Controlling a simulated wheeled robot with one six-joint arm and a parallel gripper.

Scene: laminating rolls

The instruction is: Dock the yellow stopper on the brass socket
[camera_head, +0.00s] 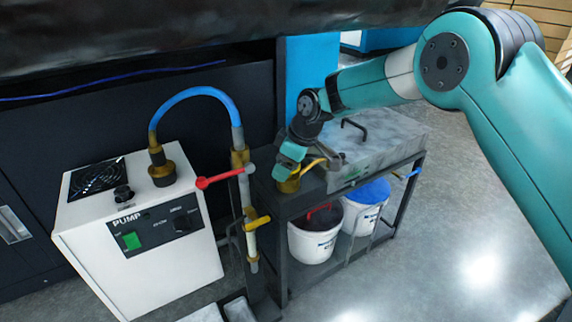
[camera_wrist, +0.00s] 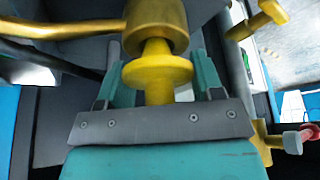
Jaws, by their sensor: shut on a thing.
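The yellow stopper (camera_wrist: 157,72) is held between the teal fingers of my gripper (camera_wrist: 163,88) in the wrist view. Its wide flange faces the brass socket (camera_wrist: 158,20), and a narrower yellow part shows between flange and socket rim. I cannot tell how far this part reaches into the socket. In the head view, the brass socket (camera_head: 289,185) stands on the near left corner of the dark cart top. My gripper (camera_head: 291,153) is right above it, pointing down. The stopper is mostly hidden there by the fingers.
A curved brass handle (camera_wrist: 60,29) extends left from the socket. A grey block with a black handle (camera_head: 375,140) sits on the cart. A pipe with a red lever (camera_head: 220,179) stands left of the cart, beside a white pump (camera_head: 140,245). Buckets (camera_head: 313,240) fill the lower shelf.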

